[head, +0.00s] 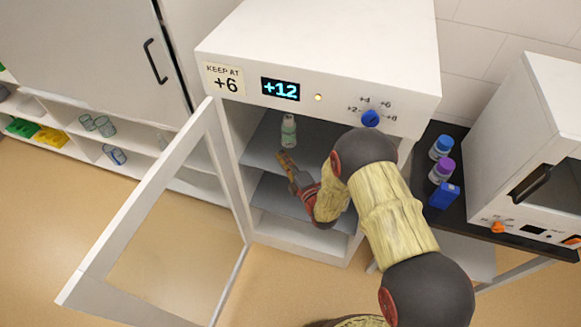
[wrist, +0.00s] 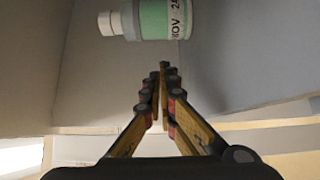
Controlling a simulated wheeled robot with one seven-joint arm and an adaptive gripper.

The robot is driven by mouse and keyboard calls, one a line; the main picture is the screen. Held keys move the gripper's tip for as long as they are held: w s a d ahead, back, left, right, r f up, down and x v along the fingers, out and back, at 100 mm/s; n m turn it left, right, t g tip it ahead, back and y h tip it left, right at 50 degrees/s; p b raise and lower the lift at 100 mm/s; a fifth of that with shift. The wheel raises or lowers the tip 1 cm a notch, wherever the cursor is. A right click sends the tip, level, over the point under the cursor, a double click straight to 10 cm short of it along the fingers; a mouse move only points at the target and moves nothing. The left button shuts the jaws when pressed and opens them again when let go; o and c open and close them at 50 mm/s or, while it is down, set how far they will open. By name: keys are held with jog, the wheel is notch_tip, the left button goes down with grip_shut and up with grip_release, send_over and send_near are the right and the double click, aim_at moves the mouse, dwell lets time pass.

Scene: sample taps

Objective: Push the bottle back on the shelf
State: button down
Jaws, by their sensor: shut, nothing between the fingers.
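The bottle (head: 288,131) has a green label and a whitish cap. It stands upright on the upper shelf (head: 330,139) of the white cabinet, near the left wall. My gripper (head: 281,157) is shut and empty, just in front of and below the bottle in the head view.
The cabinet door (head: 150,215) stands wide open at the left. The display (head: 280,89) reads +12 beside a "keep at +6" label (head: 225,79); a blue knob (head: 370,118) is at the right. Several containers, including a purple-capped jar (head: 442,170), stand on the black table at right.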

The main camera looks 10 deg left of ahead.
aim_at(294, 127)
jog(key=shift+w, duration=2.15)
jog(key=w+b, duration=0.2)
jog(key=w, duration=0.1)
jog(key=w+b, duration=0.5)
jog(key=w, duration=0.2)
jog(key=shift+w+d+f+b, duration=0.1)
jog(key=shift+d+f+b, duration=0.1)
jog(key=shift+d+b, duration=0.1)
jog(key=shift+w+r, duration=0.2)
jog(key=shift+w, duration=0.25)
